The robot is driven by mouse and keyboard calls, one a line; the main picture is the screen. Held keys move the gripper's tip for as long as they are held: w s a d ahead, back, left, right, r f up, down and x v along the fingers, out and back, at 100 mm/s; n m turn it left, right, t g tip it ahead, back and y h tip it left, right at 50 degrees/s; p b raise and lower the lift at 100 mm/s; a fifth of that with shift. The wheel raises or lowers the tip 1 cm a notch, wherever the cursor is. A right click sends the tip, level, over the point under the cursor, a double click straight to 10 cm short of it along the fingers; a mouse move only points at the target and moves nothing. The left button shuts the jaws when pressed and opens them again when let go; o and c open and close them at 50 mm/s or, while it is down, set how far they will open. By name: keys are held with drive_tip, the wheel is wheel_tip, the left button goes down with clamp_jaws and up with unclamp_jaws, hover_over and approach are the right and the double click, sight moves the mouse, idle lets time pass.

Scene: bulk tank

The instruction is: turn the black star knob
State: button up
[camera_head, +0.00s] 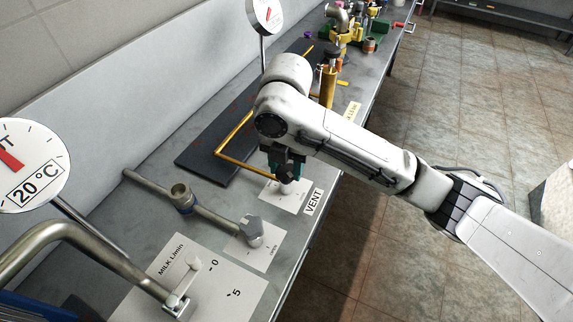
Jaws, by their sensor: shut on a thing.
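My gripper (287,174) points down over a small white card beside the VENT label (314,201). Its dark fingers with teal pads are shut around a small knob at the card. The fingers hide most of this knob; only a pale bit (288,187) shows below them, so I cannot make out its shape or full colour. A black knob-like top (332,57) sits on the upright brass valve (327,88) behind my arm. I cannot tell whether it is star-shaped.
A steel pipe with a valve (183,197), a brass pipe (236,133) and a dark panel (215,150) lie nearby. A 20 °C dial (32,165) stands at left. The tiled floor (470,110) is open at right.

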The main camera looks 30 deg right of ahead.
sight(286, 170)
idle(0.4)
drive_tip(key=o, duration=1.1)
drive_tip(key=shift+c, duration=0.2)
wheel_tip(286, 170, up, 11)
drive_tip(key=p, duration=0.1)
drive_tip(key=shift+p, duration=0.3)
drive_tip(key=shift+f, duration=0.15)
